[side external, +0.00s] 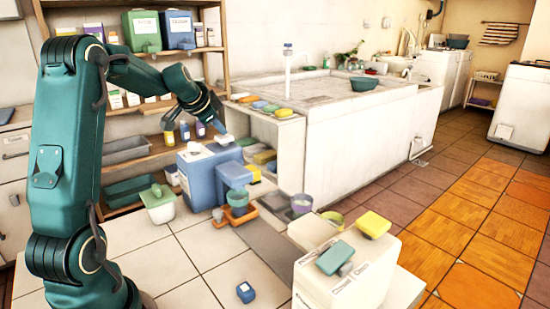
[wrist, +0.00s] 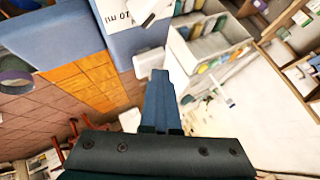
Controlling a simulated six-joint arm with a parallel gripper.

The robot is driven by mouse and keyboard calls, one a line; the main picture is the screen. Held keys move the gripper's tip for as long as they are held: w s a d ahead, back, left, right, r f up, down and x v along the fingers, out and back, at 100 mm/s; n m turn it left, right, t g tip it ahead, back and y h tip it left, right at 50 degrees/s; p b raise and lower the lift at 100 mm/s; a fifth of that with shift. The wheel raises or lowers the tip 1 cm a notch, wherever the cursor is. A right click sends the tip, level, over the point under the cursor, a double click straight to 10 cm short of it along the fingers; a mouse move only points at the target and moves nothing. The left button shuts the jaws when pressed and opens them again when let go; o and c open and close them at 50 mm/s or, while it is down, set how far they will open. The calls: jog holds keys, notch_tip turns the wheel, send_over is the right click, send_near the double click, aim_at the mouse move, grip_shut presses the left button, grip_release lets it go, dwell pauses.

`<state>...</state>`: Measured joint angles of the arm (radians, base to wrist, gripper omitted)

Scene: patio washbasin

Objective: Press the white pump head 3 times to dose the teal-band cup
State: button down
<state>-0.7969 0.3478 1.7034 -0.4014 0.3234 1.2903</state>
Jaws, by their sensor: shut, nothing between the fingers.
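My gripper (side external: 221,131) is shut and empty, its tip low over the top of the blue dispenser box (side external: 200,182). In the wrist view my gripper (wrist: 160,75) shows its fingers together, close to a white block (wrist: 150,62) that looks like the white pump head. I cannot tell whether they touch. The dispenser (wrist: 60,35) carries a "10 ml" label there. In the side view a blue spout part (side external: 235,173) juts from the box above a greenish cup (side external: 238,197) on an orange tray (side external: 236,216). I cannot make out a teal band on that cup.
A green-lidded white tub (side external: 158,204) stands left of the dispenser. A small blue bottle (side external: 245,291) is on the tiles. The white basin counter (side external: 350,120) rises behind.

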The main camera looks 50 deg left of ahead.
aim_at(221, 138)
jog(key=shift+r, duration=3.05)
